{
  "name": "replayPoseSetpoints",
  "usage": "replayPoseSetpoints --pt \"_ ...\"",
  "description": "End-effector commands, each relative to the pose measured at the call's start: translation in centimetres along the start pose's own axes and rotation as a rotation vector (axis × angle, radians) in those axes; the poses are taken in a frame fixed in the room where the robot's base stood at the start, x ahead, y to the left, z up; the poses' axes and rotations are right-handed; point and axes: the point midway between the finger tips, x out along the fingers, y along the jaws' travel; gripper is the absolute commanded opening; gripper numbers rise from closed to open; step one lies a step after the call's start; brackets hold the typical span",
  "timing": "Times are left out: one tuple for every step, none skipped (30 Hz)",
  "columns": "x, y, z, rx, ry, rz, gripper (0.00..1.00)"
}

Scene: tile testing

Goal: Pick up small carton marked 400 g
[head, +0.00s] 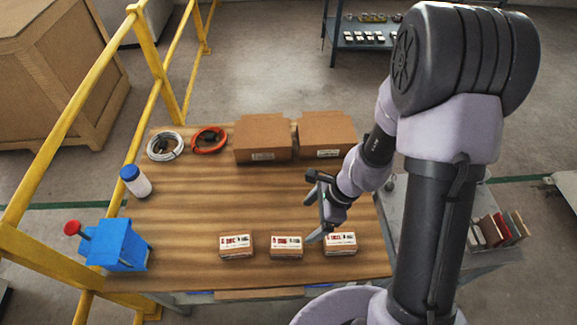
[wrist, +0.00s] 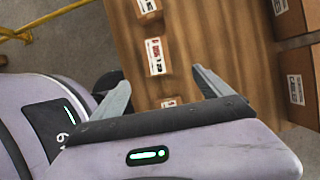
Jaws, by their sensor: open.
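Three small cartons with white, red and black labels stand in a row near the table's front edge: a left carton (head: 236,247), a middle carton (head: 286,248) and a right carton (head: 340,245). The print is too small to tell which is marked 400 g. My gripper (head: 316,207) is open and empty above the table, behind the middle and right cartons. In the wrist view, my open jaws (wrist: 163,88) frame bare wood and parts of two cartons. One carton (wrist: 155,56) shows its label just beyond the jaws; another (wrist: 170,102) is mostly hidden by my gripper's body.
On the wooden table (head: 190,215), two larger brown boxes (head: 262,138) (head: 326,134) stand at the back. A white cable coil (head: 165,147), an orange coil (head: 209,140), a blue-capped bottle (head: 135,181) and a blue device (head: 116,245) are left. A yellow railing (head: 157,70) borders the left side. The table's middle is clear.

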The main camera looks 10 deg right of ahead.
Motion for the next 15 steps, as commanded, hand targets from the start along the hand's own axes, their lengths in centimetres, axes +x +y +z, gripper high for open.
replayPoseSetpoints --pt "0.5 0.2 -0.2 0.022 0.001 0.009 0.89" --pt "1.0 0.3 -0.4 0.030 0.001 0.011 0.89" --pt "1.9 0.3 -0.5 0.036 0.001 0.013 0.89" --pt "2.8 0.4 -0.6 0.036 0.001 0.014 0.89" --pt "3.8 0.4 -0.7 0.035 0.002 0.014 0.89" --pt "5.2 0.4 -0.8 0.035 0.002 0.014 0.89" --pt "6.2 0.4 -0.8 0.033 0.002 0.014 0.89" --pt "7.2 0.4 -0.8 0.033 0.002 0.014 0.89" --pt "8.4 0.4 -0.8 0.033 0.001 0.014 0.89" --pt "9.3 0.5 -0.8 0.032 0.002 0.014 0.89" --pt "10.1 0.5 -0.8 0.031 0.002 0.013 0.89" --pt "11.0 0.5 -0.7 0.031 0.002 0.013 0.89" --pt "11.6 0.5 -0.7 0.031 0.002 0.013 0.89" --pt "12.1 0.5 -0.7 0.031 0.002 0.013 0.89" --pt "12.5 0.5 -0.6 0.031 0.002 0.012 0.89"
